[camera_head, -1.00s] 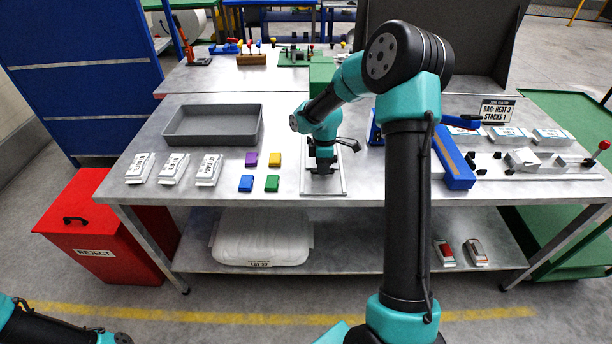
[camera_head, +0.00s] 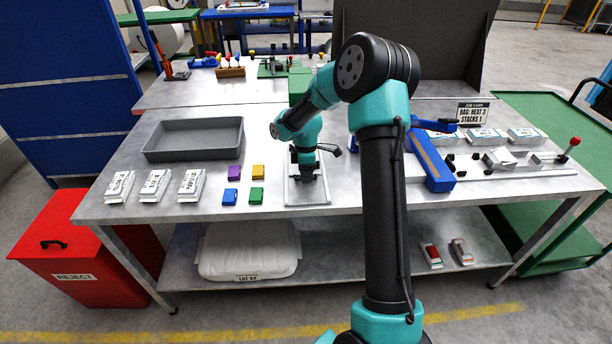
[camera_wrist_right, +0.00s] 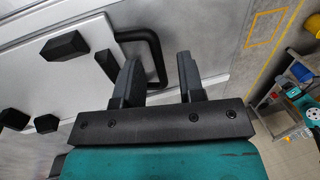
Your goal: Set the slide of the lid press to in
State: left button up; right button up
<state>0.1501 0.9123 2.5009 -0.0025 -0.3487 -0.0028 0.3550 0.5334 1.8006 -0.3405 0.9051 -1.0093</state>
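A pale flat plate with a raised rim (camera_head: 291,196), apparently the lid press slide, lies at the middle of the bench. A green upright block (camera_head: 299,86) stands behind it, partly hidden by my right arm; it looks like the press body. My right gripper (camera_head: 308,178) points down over the plate. In the right wrist view my right gripper (camera_wrist_right: 160,72) has its fingers apart. A black bar handle (camera_wrist_right: 152,42) shows behind the left finger, one leg appearing between the fingers. I cannot tell whether they touch it. My left gripper is out of view.
A grey tray (camera_head: 150,153), white labelled packs (camera_head: 155,186) and small coloured blocks (camera_head: 230,197) lie left of the plate. A blue-handled device (camera_head: 430,165) and a fixture with black stops (camera_head: 500,158) stand right. A red reject bin (camera_head: 75,260) is at lower left.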

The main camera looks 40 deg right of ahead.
jog(key=shift+r, duration=0.1)
notch_tip(320, 180, up, 3)
jog(key=shift+r, duration=0.15)
jog(key=s+a+r, duration=0.1)
jog(key=s+a, duration=1)
jog(key=shift+s+r, duration=0.25)
jog(key=shift+s, duration=0.05)
